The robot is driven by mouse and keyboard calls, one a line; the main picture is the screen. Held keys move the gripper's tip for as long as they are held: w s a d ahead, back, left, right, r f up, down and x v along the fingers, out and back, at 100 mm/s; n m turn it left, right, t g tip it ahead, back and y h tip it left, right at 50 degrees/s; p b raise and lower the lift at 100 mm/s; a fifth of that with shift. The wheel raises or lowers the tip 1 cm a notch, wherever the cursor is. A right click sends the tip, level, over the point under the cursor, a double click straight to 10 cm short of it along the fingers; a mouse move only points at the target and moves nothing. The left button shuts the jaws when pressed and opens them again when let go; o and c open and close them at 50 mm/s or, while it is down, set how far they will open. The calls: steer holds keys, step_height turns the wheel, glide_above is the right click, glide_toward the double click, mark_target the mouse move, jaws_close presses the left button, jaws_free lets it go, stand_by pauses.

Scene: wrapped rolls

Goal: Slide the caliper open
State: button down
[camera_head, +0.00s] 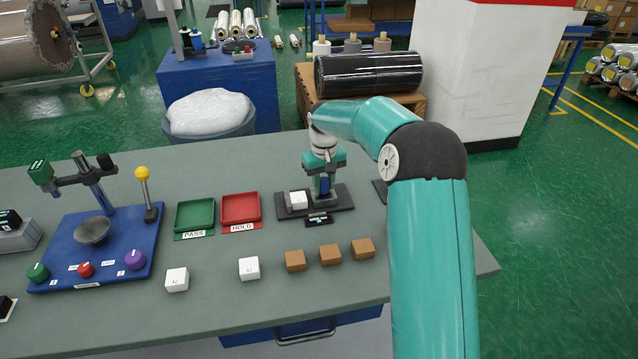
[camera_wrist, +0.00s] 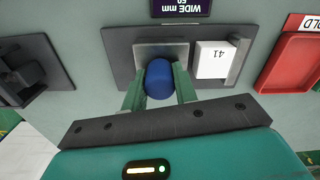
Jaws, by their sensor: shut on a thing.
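The caliper (camera_head: 338,203) is a dark flat base on the grey-green table, right of the red HOLD tray. It also shows in the wrist view (camera_wrist: 118,58). My gripper (camera_head: 323,181) is over it, pointing down. In the wrist view my gripper (camera_wrist: 159,88) has its two green fingers on either side of a blue knob (camera_wrist: 159,79), shut on it. The knob stands on a grey block of the caliper. A white cube marked 41 (camera_wrist: 212,60) sits on the base beside that block; it also shows in the head view (camera_head: 299,200).
A dark display (camera_head: 319,220) lies before the caliper. The green PASS tray (camera_head: 195,216) and red HOLD tray (camera_head: 240,209) lie left. White cubes (camera_head: 177,279) (camera_head: 249,268) and brown blocks (camera_head: 330,255) line the front. A blue fixture (camera_head: 110,250) stands far left.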

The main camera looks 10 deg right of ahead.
steer(key=shift+d, duration=0.65)
steer(key=shift+a, duration=0.1)
steer(key=c, duration=1.1)
jaws_free()
steer(key=shift+r, duration=0.1)
step_height(320, 180, up, 14)
